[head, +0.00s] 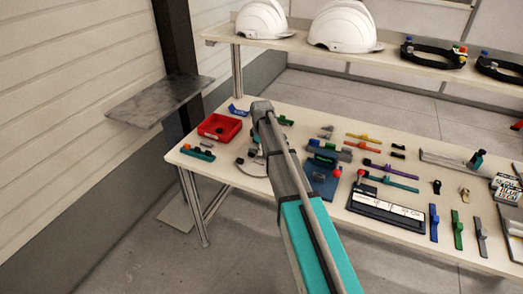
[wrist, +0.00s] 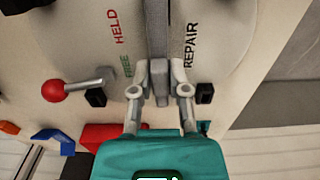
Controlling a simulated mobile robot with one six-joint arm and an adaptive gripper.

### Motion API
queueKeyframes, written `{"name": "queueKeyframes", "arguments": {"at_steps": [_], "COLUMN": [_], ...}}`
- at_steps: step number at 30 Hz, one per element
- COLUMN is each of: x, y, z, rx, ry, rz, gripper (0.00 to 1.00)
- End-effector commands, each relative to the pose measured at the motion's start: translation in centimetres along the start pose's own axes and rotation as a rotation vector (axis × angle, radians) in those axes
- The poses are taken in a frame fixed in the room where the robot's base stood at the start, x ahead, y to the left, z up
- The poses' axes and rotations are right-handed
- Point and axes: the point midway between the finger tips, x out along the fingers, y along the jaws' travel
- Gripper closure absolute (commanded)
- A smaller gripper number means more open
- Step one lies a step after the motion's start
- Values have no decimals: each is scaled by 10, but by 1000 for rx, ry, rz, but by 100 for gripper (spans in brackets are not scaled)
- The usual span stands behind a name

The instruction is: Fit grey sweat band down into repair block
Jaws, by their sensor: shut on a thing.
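In the wrist view, my gripper (wrist: 159,82) has its two fingers on either side of a grey bar (wrist: 158,45), which looks like the grey sweat band. The jaws are shut on it, and it runs up out of the picture. To its right is the printed word REPAIR, with a small black block (wrist: 205,93) below it; I take this as the repair block, but cannot be sure. The band appears above the table, apart from that block. In the head view, my arm hides the gripper and the band.
A lever with a red knob (wrist: 54,91) stands left of my gripper, by another black block (wrist: 96,97) and the words HELD and FREE. A red tray (head: 219,128) sits at the table's back left. Several coloured bands and tools fill the right; white helmets (head: 345,27) stand on the shelf.

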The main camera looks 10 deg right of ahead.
Motion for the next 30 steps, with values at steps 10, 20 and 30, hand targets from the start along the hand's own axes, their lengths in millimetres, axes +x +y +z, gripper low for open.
{"name": "queueKeyframes", "arguments": {"at_steps": [10,20,30], "x": [3,3,-4], "y": [0,0,0], "z": [0,0,0], "rx": [0,0,0], "ry": [0,0,0], "rz": [0,0,0], "gripper": [49,38,38]}}
